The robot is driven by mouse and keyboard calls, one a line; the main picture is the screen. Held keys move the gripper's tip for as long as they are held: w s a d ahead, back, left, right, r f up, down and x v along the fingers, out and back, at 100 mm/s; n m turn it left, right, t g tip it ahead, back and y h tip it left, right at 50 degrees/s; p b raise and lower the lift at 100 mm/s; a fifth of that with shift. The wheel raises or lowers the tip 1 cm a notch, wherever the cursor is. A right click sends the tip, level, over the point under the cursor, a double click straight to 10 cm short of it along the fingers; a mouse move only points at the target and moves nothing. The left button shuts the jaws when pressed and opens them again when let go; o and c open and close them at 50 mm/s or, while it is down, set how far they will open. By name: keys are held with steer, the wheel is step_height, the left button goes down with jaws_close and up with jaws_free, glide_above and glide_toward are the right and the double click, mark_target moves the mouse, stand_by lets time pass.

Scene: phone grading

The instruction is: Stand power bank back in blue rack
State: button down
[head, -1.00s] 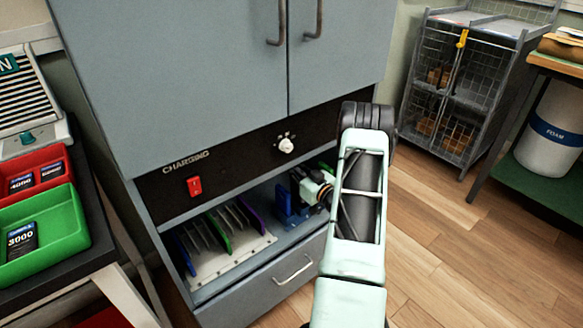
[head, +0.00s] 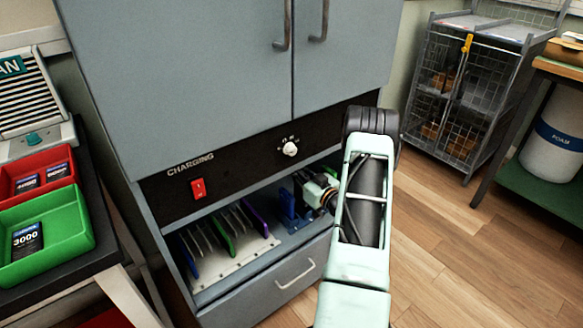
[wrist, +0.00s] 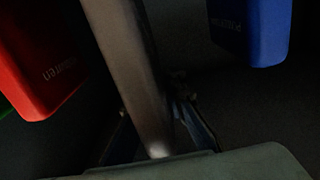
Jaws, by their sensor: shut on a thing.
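The blue rack (head: 287,206) stands on the right part of the charging shelf in the head view, with upright blue walls. My gripper (head: 307,188) is inside the bay, close above and beside this rack. My forearm hides part of the bay. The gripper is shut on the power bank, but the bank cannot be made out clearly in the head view. The wrist view is very dark. It shows a red block with lettering (wrist: 45,60) at left, a blue block with lettering (wrist: 250,30) at right, a slanted grey-brown bar between them, and a flat grey-green edge at the bottom.
A pale slotted rack (head: 232,260) with blue, green and purple dividers stands left on the shelf. The grey cabinet (head: 190,80) overhangs the bay, and a drawer (head: 270,288) is below. Red (head: 35,178) and green (head: 45,245) bins are on the left table.

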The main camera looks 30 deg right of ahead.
steer(key=shift+f, duration=0.1)
stand_by(0.3)
steer(key=shift+f, duration=2.25)
steer(key=c, duration=1.9)
jaws_free()
steer(key=s, duration=0.8)
steer(key=s+d, duration=0.1)
steer(key=s, duration=0.3)
